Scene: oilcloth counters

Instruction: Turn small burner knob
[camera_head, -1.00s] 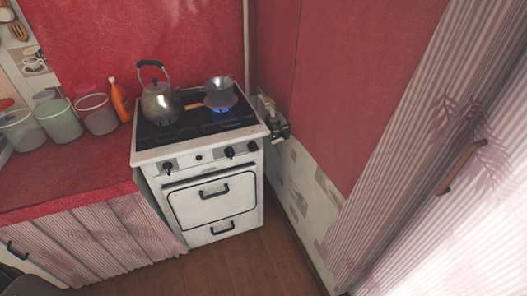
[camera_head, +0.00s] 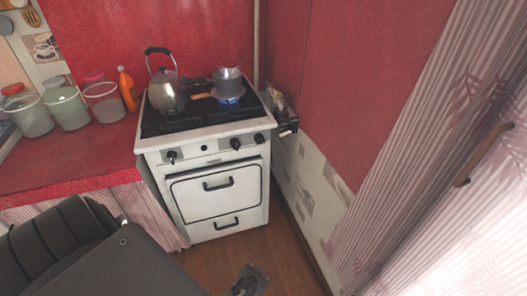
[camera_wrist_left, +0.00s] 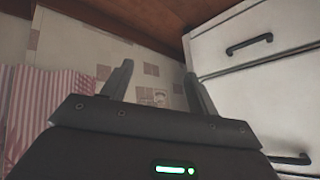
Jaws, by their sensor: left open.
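The white stove (camera_head: 217,190) stands against the red wall, with a row of black knobs on its front panel: a left knob (camera_head: 171,156), a middle-right knob (camera_head: 235,143) and a far-right knob (camera_head: 259,138). I cannot tell which one serves the small burner. A blue flame (camera_head: 228,100) burns under a pot (camera_head: 229,82) at the back right. In the left wrist view my left gripper (camera_wrist_left: 160,88) is open and empty, beside the stove front (camera_wrist_left: 250,45), away from the knobs. My right gripper is not clearly seen.
A metal kettle (camera_head: 166,93) stands on the stove's left. Jars (camera_head: 67,107) and an orange bottle (camera_head: 128,88) are on the red counter (camera_head: 75,160). The tiled wall (camera_head: 310,185) is close on the stove's right. Wooden floor (camera_head: 215,262) lies in front.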

